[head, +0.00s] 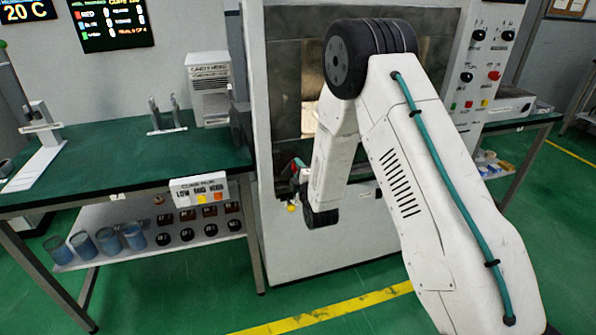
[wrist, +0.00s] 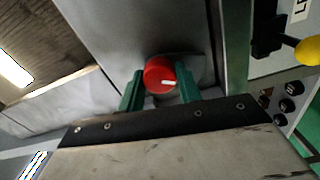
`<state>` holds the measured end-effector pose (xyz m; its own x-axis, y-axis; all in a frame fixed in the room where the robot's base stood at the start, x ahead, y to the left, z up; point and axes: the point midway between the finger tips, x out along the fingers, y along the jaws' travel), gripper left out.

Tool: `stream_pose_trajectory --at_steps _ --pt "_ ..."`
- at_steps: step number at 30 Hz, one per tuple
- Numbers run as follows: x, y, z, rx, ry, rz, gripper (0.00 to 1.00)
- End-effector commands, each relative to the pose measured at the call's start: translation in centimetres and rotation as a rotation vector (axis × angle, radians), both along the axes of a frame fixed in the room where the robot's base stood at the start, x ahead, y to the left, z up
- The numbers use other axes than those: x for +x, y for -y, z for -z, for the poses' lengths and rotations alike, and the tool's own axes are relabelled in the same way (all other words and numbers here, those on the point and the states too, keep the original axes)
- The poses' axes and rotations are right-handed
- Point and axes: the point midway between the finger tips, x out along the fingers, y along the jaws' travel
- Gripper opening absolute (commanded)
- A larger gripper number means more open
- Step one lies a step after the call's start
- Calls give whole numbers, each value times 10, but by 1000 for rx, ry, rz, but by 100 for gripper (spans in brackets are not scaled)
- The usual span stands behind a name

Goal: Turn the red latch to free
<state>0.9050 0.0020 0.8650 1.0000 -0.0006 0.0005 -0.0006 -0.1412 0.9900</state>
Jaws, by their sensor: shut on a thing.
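The red latch (wrist: 160,74) is a round red knob with a white mark, on the grey metal front of the machine, in the wrist view. The mark points to the right in that view. My gripper (wrist: 161,90) has its two green fingers on either side of the knob, shut on it. In the head view my gripper (head: 297,168) is at the left part of the machine front, with a little red showing at its fingers. My arm hides much of the machine front there.
A yellow knob on a dark lever (wrist: 308,51) is at the right of the wrist view, near several dark round things (wrist: 287,96). In the head view, a green-topped bench (head: 100,165) with a shelf of jars stands left of the machine (head: 330,245). The floor in front is clear.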

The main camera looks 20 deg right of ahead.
Motion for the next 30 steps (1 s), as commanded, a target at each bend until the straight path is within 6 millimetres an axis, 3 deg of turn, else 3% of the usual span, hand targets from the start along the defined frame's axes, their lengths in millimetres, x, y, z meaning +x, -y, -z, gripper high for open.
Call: stream_pose_trajectory --at_steps 2,3,5,16,30 --pt "-1 -2 1 -1 -2 -4 11" --pt "-1 -2 1 -1 -2 -4 40" --pt "-1 -2 1 -1 -2 -4 56" --pt "-6 0 1 0 -2 -1 56" --pt "-74 -2 1 0 -4 -4 56"
